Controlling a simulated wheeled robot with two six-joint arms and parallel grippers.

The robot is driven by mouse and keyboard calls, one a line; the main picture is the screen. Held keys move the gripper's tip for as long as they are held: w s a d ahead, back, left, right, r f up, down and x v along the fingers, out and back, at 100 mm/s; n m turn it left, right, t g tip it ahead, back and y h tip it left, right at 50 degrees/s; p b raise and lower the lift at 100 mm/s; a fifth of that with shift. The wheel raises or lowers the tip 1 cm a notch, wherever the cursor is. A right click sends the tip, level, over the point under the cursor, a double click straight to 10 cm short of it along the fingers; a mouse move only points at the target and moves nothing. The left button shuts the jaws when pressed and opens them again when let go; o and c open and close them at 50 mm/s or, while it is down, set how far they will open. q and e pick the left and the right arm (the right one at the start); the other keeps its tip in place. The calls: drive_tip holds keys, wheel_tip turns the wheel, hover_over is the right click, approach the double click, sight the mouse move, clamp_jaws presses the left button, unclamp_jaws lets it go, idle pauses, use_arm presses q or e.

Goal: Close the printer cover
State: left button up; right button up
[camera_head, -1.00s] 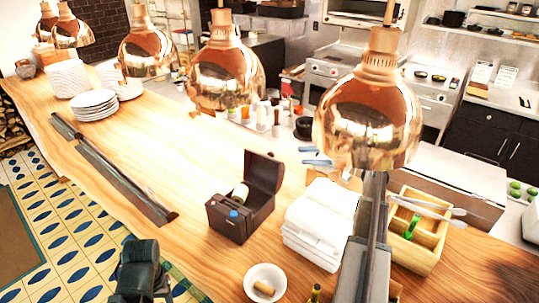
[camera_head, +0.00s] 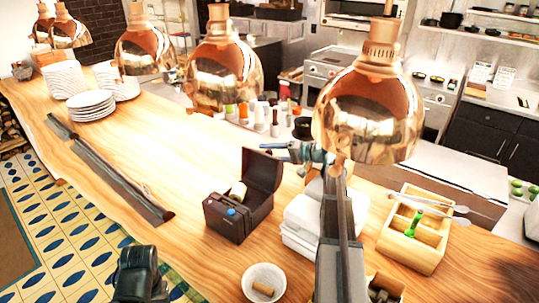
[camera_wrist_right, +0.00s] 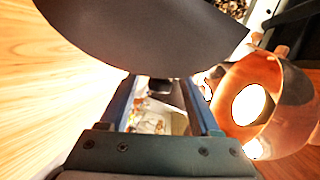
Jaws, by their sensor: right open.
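The receipt printer (camera_head: 230,218) is a small dark brown box on the wooden counter. Its cover (camera_head: 263,175) stands open, tilted up at the back right, and a pale paper roll (camera_head: 238,191) shows inside. My right gripper (camera_head: 276,150) is open, at about the height of the cover's top edge and just right of it; I cannot tell whether they touch. In the right wrist view, the open fingers (camera_wrist_right: 160,88) lie below a large dark curved surface (camera_wrist_right: 145,38), which I cannot identify surely. At the bottom left, only a dark part of my left arm shows, without jaws.
White stacked cloths (camera_head: 302,225) sit right of the printer, partly behind my right arm. A white bowl (camera_head: 264,283) stands in front, a wooden caddy (camera_head: 412,235) at right. Copper lamps hang overhead, the nearest (camera_head: 368,115) close to my right arm.

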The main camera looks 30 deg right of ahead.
clamp_jaws()
idle(0.3)
idle(1.2)
